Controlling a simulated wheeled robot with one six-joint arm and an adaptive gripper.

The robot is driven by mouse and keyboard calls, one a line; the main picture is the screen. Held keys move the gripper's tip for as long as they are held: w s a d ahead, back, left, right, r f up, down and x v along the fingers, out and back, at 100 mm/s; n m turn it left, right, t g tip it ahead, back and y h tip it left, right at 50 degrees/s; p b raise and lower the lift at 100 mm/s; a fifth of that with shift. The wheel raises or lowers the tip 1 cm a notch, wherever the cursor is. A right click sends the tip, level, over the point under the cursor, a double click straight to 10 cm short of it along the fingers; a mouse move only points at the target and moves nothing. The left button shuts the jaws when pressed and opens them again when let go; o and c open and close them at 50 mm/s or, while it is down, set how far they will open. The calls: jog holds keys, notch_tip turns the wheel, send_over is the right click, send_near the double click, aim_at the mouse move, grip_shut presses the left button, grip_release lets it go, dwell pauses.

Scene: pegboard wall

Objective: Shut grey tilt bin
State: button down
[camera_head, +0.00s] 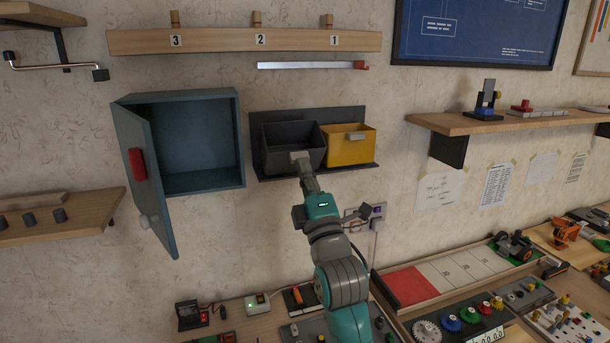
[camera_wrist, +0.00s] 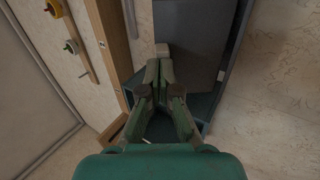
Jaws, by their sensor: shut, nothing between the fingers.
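The grey tilt bin (camera_head: 284,137) hangs on a dark rack beside the yellow bin (camera_head: 348,150). Its dark inside shows, and its front leans out further than the yellow bin's. A light grey handle (camera_head: 299,155) is on its front. My gripper (camera_head: 306,170) is shut and empty, reaching up to the front of the bin at the handle. In the wrist view my fingertips (camera_wrist: 159,64) are together just below a small light block (camera_wrist: 162,49), apparently the handle, next to a dark grey panel (camera_wrist: 192,35). I cannot tell whether they touch.
A blue cabinet (camera_head: 205,145) with its door (camera_head: 150,185) open stands left of the bins. A wooden rail (camera_head: 230,41) and a metal bar (camera_head: 305,65) are above. A shelf (camera_head: 510,121) is at right. The cluttered bench (camera_head: 265,325) lies below.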

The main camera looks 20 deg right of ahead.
aim_at(299, 151)
jog(key=shift+w+r+g, duration=1.2)
jog(key=shift+w+r, duration=0.65)
jog(key=shift+r, duration=0.25)
